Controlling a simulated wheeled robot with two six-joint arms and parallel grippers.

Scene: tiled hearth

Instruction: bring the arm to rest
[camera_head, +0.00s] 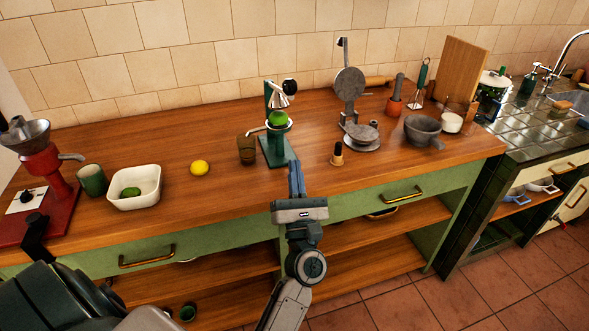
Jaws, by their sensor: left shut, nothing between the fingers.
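My left gripper (295,170) is shut and empty. Its fingers point away from me at the front edge of the wooden counter (225,195), just in front of the green citrus press. The arm runs down from it to the bottom of the head view. My right gripper is not in view.
The green citrus press (277,150) holds a green fruit (278,118), with a brown cup (247,149) beside it. A lemon (200,168), a white dish (150,196) with a lime, and a red grinder (50,170) stand left.

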